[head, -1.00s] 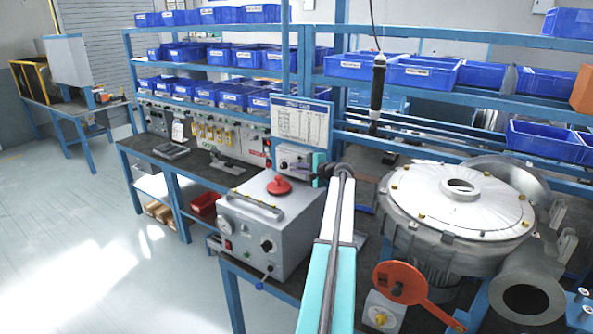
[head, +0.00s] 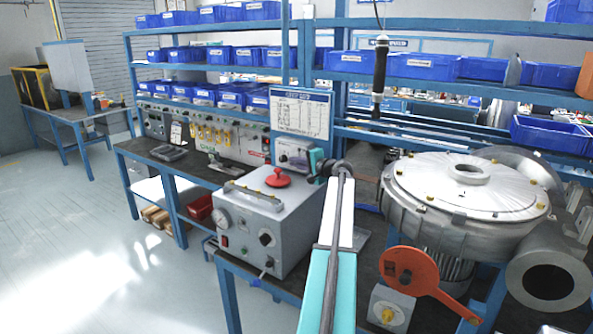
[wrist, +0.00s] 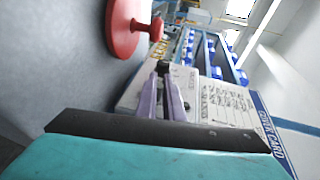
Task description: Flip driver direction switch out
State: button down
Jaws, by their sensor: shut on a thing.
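A small grey driver box (head: 293,153) with a light front panel and a dark knob stands behind the grey tester box, under the white chart. My gripper (head: 314,174) is at the right end of this panel, in front of it. In the wrist view, the purple fingers of my gripper (wrist: 164,76) are close together, shut on a small dark piece (wrist: 163,67) at their tips. It appears to be the direction switch; its in or out position is too small to tell. In the head view my wrist partly hides the fingers and the switch.
The grey tester box (head: 262,215) with a red knob (head: 278,178) stands close left of my arm. The big metal blower (head: 470,190) and an orange lever (head: 420,276) stand right. The chart (head: 302,113) rises behind; a black hanging tool (head: 380,70) is above.

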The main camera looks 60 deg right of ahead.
jog(key=shift+f+n+t+h+b, duration=0.3)
jog(key=shift+f+n+b, duration=0.35)
jog(key=shift+b, duration=1.9)
jog(key=shift+r+n+b, duration=0.25)
jog(key=shift+n+b, duration=0.2)
jog(key=shift+b, duration=0.25)
jog(key=c, duration=2.2)
grip_release()
jog(key=shift+s, duration=0.1)
jog(key=shift+b+v, duration=0.7)
jog(key=shift+v, duration=2.95)
